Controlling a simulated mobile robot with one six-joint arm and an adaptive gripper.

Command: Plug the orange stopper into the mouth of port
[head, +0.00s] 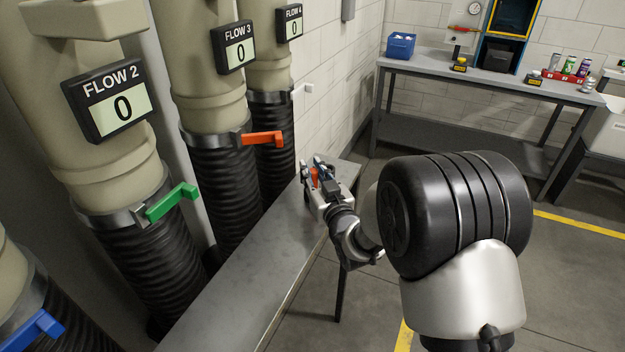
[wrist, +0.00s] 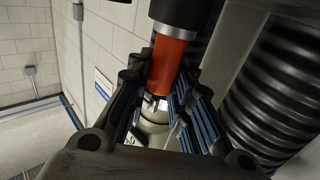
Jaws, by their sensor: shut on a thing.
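The orange stopper (wrist: 170,65) is between my gripper's (wrist: 160,85) blue-padded fingers in the wrist view. The gripper is shut on it. A black cylinder with a silver ring (wrist: 180,28) meets the stopper's upper end in the picture; I cannot tell whether it is part of the stopper. A pale rounded part (wrist: 153,118) shows beyond, between the fingers. In the head view my gripper (head: 318,172) is over the far end of the grey bench, with a small bit of orange (head: 315,178) showing. I cannot make out the port's mouth with certainty.
Ribbed black hoses under beige pipes line the left, with green (head: 172,202), red-orange (head: 262,139) and blue (head: 35,328) levers. The near part of the grey bench (head: 240,290) is clear. A worktable (head: 480,80) with cans and a blue bin (head: 401,46) stands far back.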

